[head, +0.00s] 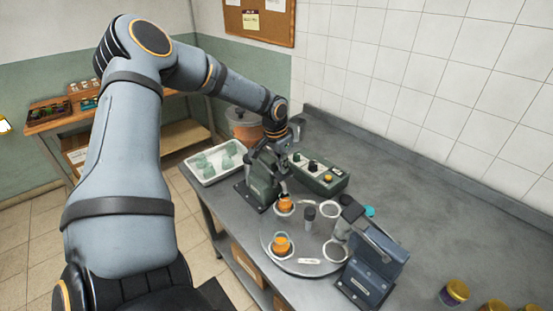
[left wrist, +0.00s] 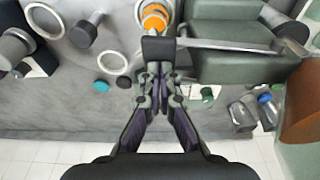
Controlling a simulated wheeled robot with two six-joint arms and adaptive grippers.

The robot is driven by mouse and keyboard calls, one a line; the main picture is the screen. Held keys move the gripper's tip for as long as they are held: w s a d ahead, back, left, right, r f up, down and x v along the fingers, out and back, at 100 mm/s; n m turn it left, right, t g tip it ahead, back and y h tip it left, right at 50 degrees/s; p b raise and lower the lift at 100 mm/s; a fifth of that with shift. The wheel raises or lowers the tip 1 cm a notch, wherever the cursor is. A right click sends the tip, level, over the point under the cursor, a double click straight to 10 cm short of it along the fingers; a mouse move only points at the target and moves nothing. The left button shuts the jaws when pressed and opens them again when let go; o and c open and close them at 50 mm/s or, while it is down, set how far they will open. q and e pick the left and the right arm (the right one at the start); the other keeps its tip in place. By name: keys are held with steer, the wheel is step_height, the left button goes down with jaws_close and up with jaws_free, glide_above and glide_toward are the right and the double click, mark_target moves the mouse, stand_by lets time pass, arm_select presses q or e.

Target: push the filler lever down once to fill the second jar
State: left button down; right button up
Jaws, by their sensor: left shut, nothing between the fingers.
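The green filler (head: 262,182) stands at the table's left edge; its body also shows in the left wrist view (left wrist: 232,65). Its grey lever (left wrist: 235,44) ends in a black grip (left wrist: 158,49). My left gripper (left wrist: 158,76) is shut and empty, its fingertips right at the black grip; I cannot tell whether they touch. A jar with orange contents (head: 285,206) stands on the turntable (head: 305,267) below the filler; the lever grip partly covers its surroundings in the wrist view (left wrist: 155,18). Another orange-filled jar (head: 281,245) sits at the turntable's front. My right gripper is not in view.
Empty white ring seats (head: 335,252) and a dark central post (head: 309,214) are on the turntable. A blue machine (head: 376,262) stands right of it. A white tray (head: 206,178) of greenish jars lies left. The back right table is clear.

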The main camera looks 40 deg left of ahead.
arm_select(q)
steer(key=shift+r+p, duration=1.75)
steer(key=shift+r, duration=1.3)
steer(key=shift+f, duration=0.1)
step_height(320, 180, up, 5)
steer(key=p, duration=0.3)
steer(key=shift+p, duration=0.35)
